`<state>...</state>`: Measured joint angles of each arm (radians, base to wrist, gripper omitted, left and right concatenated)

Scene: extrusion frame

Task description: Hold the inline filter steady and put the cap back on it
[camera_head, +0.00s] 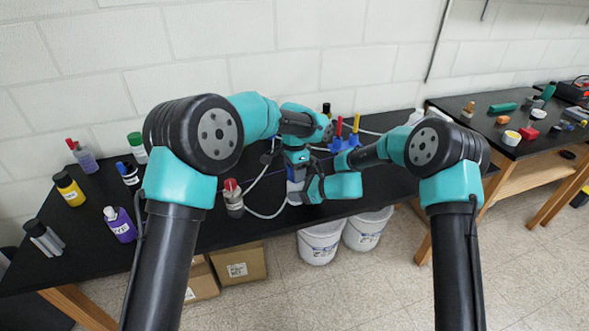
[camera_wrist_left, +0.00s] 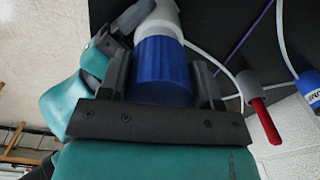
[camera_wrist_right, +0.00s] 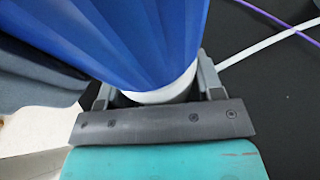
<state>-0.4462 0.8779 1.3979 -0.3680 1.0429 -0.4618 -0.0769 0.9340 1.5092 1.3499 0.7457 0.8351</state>
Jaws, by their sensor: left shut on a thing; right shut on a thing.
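The blue cap (camera_wrist_left: 163,68) is between the fingers of my left gripper (camera_head: 294,170), which is shut on it. The pale body of the inline filter (camera_wrist_right: 165,94) is between the fingers of my right gripper (camera_head: 302,192), which is shut on it below the cap. In the left wrist view the cap lines up with the pale filter body (camera_wrist_left: 158,17). In the right wrist view the cap's ribbed side (camera_wrist_right: 140,40) is large and close over the body. The two look in contact or nearly so; I cannot tell how far the cap is seated.
A red-topped grey fitting (camera_head: 233,200) with pale tubing stands left of the filter. Blue fittings with red and yellow handles (camera_head: 347,138) stand behind. Bottles, including a purple one (camera_head: 120,225), stand at the left. The front table edge is close.

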